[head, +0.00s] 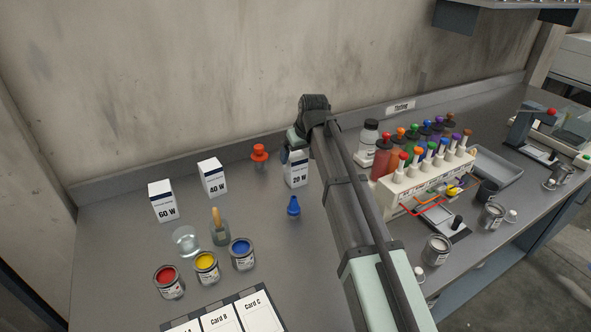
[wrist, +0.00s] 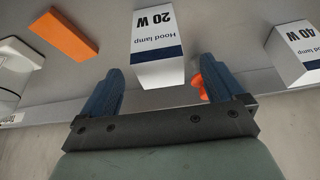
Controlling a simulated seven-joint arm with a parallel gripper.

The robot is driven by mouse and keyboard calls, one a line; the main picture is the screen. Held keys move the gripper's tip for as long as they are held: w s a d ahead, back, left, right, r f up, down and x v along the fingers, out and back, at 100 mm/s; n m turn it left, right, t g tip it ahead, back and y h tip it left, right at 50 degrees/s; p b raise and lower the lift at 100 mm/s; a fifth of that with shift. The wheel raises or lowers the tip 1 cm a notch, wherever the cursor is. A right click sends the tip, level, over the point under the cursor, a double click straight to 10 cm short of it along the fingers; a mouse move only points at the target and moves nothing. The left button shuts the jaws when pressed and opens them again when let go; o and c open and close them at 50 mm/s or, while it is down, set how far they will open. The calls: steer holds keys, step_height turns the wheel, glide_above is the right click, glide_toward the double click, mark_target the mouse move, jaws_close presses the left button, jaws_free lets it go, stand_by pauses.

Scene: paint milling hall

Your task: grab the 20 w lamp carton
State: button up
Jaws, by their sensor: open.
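The 20 W lamp carton (head: 298,174) is a white upright box with a dark blue band, standing on the grey bench. It also shows in the wrist view (wrist: 158,42), upside down, with its near end between the two blue fingers. My gripper (head: 291,156) is at the carton's upper part, partly hidden by my wrist in the head view. In the wrist view my gripper (wrist: 160,72) is open, with a visible gap on each side of the carton. I cannot tell how deep the carton sits between the fingers.
The 40 W carton (head: 212,178) and 60 W carton (head: 163,201) stand to the left. An orange block (wrist: 66,34) lies nearby. A bottle rack (head: 425,185) stands right.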

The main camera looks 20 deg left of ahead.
mark_target(296, 165)
steer(key=shift+x, duration=3.7)
steer(key=shift+w, duration=0.15)
steer(key=shift+r, duration=0.1)
steer(key=c, duration=1.1)
